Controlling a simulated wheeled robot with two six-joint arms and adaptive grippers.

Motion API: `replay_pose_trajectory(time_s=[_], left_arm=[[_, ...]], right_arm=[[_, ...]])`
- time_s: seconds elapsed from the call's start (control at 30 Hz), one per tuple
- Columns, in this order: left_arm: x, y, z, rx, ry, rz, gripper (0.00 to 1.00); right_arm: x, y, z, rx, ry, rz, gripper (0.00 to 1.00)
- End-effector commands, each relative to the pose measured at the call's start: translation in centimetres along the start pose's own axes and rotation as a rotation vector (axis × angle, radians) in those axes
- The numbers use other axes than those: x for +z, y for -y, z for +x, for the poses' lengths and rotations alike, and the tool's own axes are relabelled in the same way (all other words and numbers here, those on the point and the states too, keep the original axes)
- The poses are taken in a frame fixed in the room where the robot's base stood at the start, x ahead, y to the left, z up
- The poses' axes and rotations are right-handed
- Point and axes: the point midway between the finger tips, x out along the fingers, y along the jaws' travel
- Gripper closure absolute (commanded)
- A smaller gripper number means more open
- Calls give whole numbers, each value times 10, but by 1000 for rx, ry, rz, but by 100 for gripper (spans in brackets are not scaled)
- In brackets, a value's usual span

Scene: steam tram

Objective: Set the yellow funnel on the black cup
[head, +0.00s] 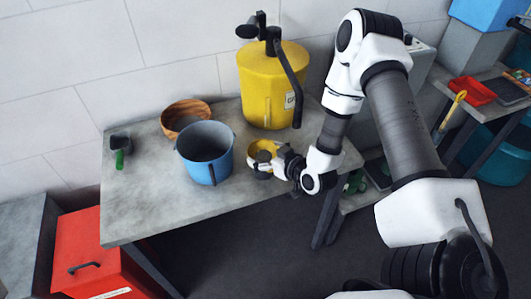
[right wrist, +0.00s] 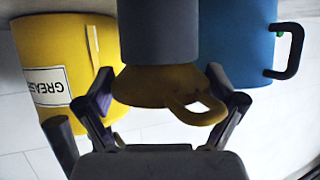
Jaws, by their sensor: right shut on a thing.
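The yellow funnel (head: 256,147) is at the right front part of the grey table, in front of the big yellow bucket. My right gripper (head: 276,163) is shut on it. In the right wrist view, which looks upside down, the funnel (right wrist: 150,78) with its ring handle sits between the two fingers (right wrist: 165,108). A dark cylinder, which looks like the black cup (right wrist: 158,32), lines up right against the funnel's end there. Whether the funnel rests on it or is just above it I cannot tell. In the head view the cup is mostly hidden. My left gripper is not in view.
A blue bucket (head: 205,160) stands close to the left of my right gripper. A wooden bowl (head: 186,113) and a large yellow grease bucket (head: 265,90) stand behind. A dark green-handled thing (head: 120,146) lies at the left. The table's front left (head: 145,215) is clear.

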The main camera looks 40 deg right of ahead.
Motion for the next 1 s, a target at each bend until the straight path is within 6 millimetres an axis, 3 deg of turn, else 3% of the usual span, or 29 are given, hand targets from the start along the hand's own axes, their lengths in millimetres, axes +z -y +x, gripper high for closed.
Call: replay_pose_trajectory(time_s=[0.2,0.23,0.27,1.0], left_arm=[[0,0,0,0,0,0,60],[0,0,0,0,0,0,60],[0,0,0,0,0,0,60],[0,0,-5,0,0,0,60]], right_arm=[[0,0,0,0,0,0,41],[0,0,0,0,0,0,3],[0,0,0,0,-1,0,0],[-2,0,-5,0,0,0,0]])
